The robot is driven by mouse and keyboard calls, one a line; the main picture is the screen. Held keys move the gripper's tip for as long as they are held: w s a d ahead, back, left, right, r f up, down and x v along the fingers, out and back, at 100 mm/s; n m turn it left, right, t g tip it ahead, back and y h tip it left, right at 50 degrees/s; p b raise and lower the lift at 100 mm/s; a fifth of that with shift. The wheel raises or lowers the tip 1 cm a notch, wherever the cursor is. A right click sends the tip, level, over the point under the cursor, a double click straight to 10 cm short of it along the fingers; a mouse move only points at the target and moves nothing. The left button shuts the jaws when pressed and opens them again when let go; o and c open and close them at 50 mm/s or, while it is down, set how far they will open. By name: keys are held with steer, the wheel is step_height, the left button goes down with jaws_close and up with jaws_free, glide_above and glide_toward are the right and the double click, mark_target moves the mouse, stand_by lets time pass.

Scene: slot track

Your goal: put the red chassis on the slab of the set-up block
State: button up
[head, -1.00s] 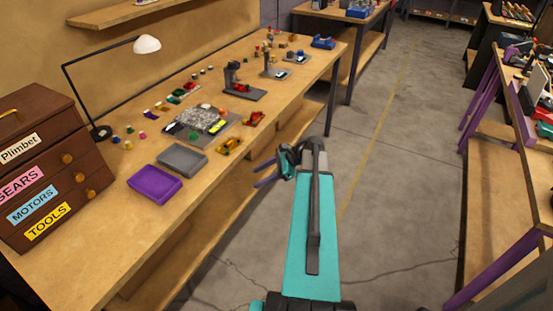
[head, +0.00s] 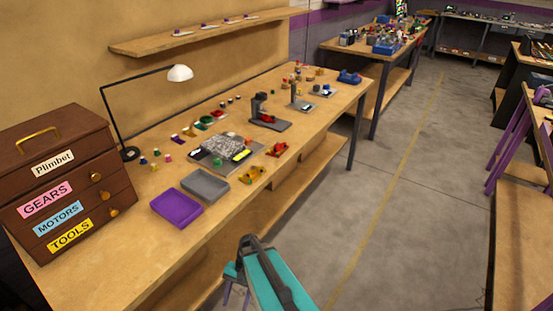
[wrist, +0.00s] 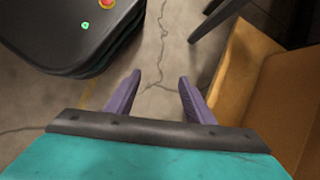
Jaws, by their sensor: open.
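A small red car-shaped piece (head: 277,149), which looks like the red chassis, lies on the workbench near its front edge. Just behind it stands a dark grey block with an upright post and a flat slab (head: 283,127), which looks like the set-up block. Something small and red (head: 268,118) shows on that block by the post; I cannot tell what it is. My gripper (wrist: 158,95) has its two purple fingers spread and empty above the concrete floor in the wrist view. It is off the bench's front side, well away from the red piece.
Left of the red piece are yellow parts (head: 251,174), a grey tray (head: 205,184), a purple tray (head: 177,207) and a board with grey pieces (head: 222,147). A lamp (head: 180,73) and drawer chest (head: 62,180) stand further left. The aisle floor (head: 400,190) is clear.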

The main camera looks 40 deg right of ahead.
steer(key=s+a+f+n+g+h, duration=0.2)
steer(key=s+a+f+n, duration=0.1)
steer(key=s+n, duration=0.3)
steer(key=s+a+f+n+g+h, duration=0.1)
steer(key=s+a+f+n+h, duration=0.2)
steer(key=s, duration=0.6)
steer(key=a+f+n, duration=0.1)
steer(key=a+n, duration=0.1)
steer(key=shift+s+f+n+g, duration=0.15)
steer(key=shift+s+n+g, duration=0.2)
steer(key=shift+n+g, duration=0.05)
steer(key=c, duration=0.4)
